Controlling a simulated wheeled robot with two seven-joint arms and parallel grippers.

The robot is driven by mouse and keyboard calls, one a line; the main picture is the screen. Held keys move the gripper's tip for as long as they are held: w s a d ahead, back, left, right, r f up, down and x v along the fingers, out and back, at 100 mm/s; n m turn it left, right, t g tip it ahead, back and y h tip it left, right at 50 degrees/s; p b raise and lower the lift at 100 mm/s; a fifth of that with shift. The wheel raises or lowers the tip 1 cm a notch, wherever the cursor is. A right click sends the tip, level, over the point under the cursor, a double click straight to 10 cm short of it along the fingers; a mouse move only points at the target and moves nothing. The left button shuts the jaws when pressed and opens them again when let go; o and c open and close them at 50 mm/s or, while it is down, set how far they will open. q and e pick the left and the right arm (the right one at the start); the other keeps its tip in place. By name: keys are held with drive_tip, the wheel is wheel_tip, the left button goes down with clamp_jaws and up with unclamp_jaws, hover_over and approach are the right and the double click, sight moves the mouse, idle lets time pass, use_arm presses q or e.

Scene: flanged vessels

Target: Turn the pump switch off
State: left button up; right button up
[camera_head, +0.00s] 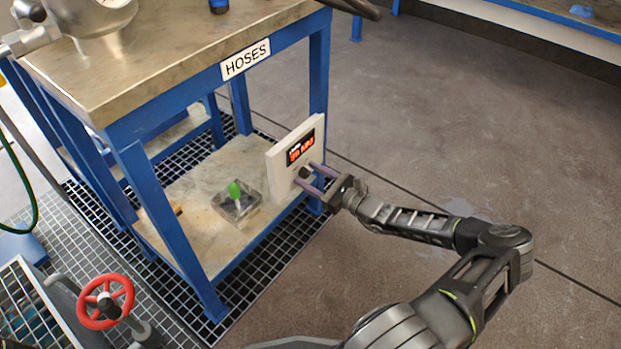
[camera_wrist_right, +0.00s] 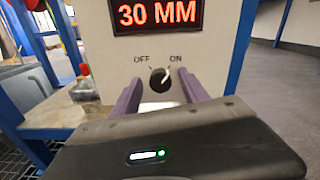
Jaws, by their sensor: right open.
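The pump switch is a round black knob (camera_wrist_right: 159,80) on a white panel (camera_wrist_right: 100,50), under the labels OFF at left and ON at right. Its white mark appears to point up and right, towards ON. A red display (camera_wrist_right: 158,14) above it reads 30 MM. In the head view the white panel (camera_head: 283,168) stands at the edge of the blue table's lower shelf. My right gripper (camera_head: 304,175) is open in front of it, with one purple finger on each side of the knob; I cannot tell whether they touch it. My left gripper is not in view.
The blue table (camera_head: 165,75) carries a HOSES label, with a metal vessel (camera_head: 95,22) on top. A clear box with a green knob (camera_head: 235,190) sits on the lower shelf. A red handwheel (camera_head: 105,302) is at lower left. The floor at right is clear.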

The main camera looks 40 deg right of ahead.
drive_tip(key=shift+c, duration=0.5)
clamp_jaws()
